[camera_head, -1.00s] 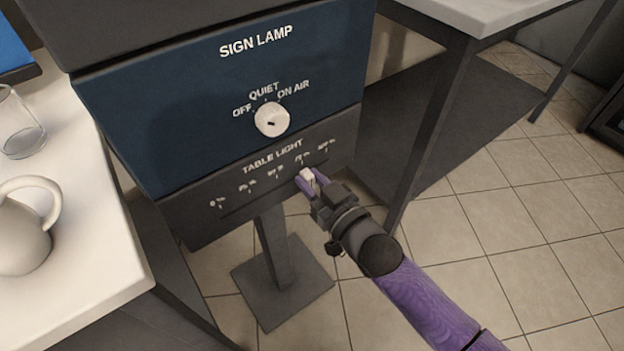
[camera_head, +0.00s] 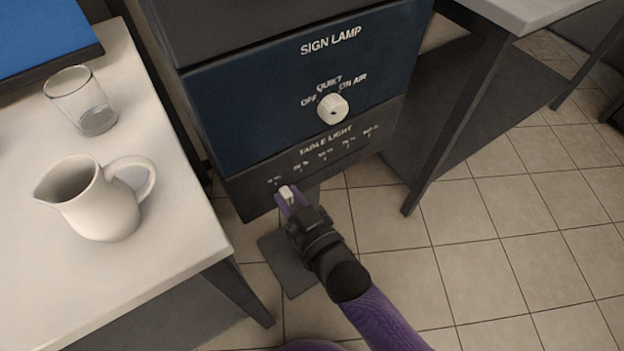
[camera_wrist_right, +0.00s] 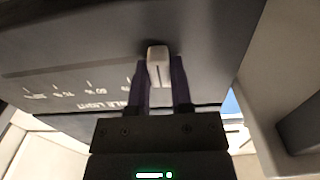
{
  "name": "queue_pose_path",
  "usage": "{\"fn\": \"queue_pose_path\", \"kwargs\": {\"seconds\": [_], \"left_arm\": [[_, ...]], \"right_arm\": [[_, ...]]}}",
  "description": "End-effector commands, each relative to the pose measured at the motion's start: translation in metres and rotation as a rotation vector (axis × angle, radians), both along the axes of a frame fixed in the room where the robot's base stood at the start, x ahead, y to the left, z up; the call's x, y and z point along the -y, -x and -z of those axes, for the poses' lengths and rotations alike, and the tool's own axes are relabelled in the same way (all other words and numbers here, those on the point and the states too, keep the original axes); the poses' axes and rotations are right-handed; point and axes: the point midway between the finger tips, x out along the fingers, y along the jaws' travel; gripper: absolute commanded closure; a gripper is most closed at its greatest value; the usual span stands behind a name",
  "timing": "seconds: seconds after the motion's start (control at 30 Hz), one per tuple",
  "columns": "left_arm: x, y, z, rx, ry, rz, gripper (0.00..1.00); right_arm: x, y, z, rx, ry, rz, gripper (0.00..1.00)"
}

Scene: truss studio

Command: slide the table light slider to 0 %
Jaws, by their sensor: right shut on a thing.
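The table light slider has a white knob (camera_head: 287,194) on the dark lower panel (camera_head: 350,160) marked TABLE LIGHT. The knob sits at the left end of the scale, close to the leftmost mark, whose small text is hard to read. My right gripper (camera_head: 290,198) is shut on the knob, with its purple fingers on either side of it. In the right wrist view the knob (camera_wrist_right: 158,62) stands between the two fingertips, and the scale marks run off to the left. My left gripper is not in view.
Above the slider is a blue SIGN LAMP panel with a white rotary knob (camera_head: 332,108). At left, a white table (camera_head: 170,270) holds a cream jug (camera_head: 105,205) and a drinking glass (camera_head: 85,105). Tiled floor (camera_head: 480,220) lies open at right.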

Motion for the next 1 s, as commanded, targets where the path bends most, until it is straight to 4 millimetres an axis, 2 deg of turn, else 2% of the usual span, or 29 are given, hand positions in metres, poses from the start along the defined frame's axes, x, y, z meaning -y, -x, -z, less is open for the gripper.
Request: {"fn": "queue_pose_path", "kwargs": {"seconds": [0.2,0.53,0.57,0.7,1.0], "left_arm": [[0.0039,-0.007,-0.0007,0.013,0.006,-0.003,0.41],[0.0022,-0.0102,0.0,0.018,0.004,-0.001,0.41],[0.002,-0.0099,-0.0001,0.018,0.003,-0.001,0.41],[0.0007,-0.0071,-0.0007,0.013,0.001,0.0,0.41],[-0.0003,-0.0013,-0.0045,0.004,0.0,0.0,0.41]], "right_arm": [[-0.0115,0.0087,0.0011,-0.002,0.0,0.0,1.0],[-0.0134,0.0105,0.002,-0.004,0.002,-0.004,1.0],[-0.0136,0.0106,0.0021,-0.004,0.001,-0.004,0.67],[-0.013,0.01,0.0017,-0.003,0.001,-0.003,0.38],[-0.0104,0.0114,0.0,-0.002,0.001,-0.001,0.38]]}}
